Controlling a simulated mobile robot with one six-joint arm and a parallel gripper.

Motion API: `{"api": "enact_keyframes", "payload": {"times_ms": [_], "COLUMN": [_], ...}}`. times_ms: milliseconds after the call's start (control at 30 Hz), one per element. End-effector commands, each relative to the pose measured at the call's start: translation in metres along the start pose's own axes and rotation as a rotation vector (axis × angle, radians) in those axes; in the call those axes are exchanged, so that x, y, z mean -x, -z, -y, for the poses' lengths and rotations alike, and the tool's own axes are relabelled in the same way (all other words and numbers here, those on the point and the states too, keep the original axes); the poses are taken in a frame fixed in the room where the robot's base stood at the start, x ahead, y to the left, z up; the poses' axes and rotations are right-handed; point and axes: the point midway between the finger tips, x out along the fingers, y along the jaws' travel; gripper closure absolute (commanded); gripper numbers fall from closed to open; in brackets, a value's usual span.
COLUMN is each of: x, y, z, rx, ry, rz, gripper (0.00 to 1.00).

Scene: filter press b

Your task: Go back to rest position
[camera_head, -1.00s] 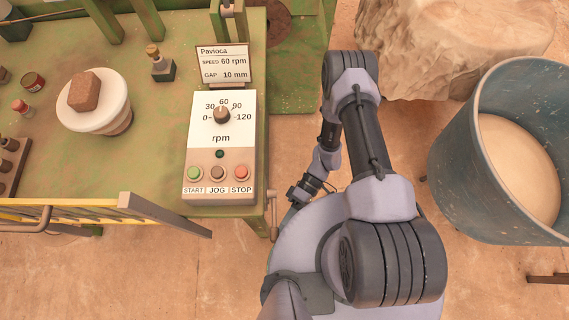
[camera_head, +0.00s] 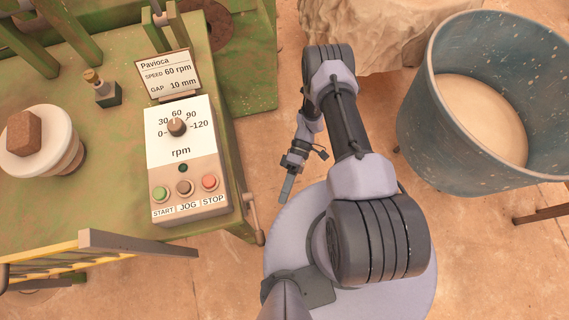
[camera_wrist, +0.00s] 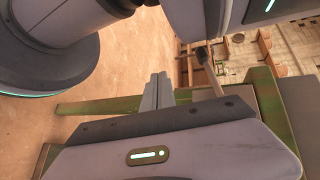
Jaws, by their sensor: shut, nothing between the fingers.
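My gripper (camera_head: 286,188) hangs beside my base, to the right of the green machine table (camera_head: 100,196) in the head view. Its fingers look closed together with nothing between them. In the wrist view my gripper's fingers (camera_wrist: 157,92) also show as a narrow closed pair, with floor and a green frame behind them. My arm is folded over my base in the head view. The control box (camera_head: 183,150) stands on the table's right part, apart from my gripper. Its knob (camera_head: 177,127) points near 60.
A yellow-railed gate (camera_head: 60,264) is at front left. Floor shows between table and tub.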

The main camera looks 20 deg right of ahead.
Motion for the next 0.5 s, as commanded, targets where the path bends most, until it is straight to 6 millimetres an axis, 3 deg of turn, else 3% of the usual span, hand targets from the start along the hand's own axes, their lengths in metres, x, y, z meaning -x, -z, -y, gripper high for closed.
{"api": "enact_keyframes", "payload": {"times_ms": [300,367,467,500], "x": [0.005,0.025,0.086,0.113], "y": [0.002,0.009,0.027,0.034], "z": [0.003,0.013,0.056,0.082], "rx": [-0.005,-0.027,-0.120,-0.170], "ry": [-0.013,-0.060,-0.221,-0.303], "rz": [0.000,0.002,-0.013,-0.032], "gripper": [1.00,1.00,1.00,1.00]}}
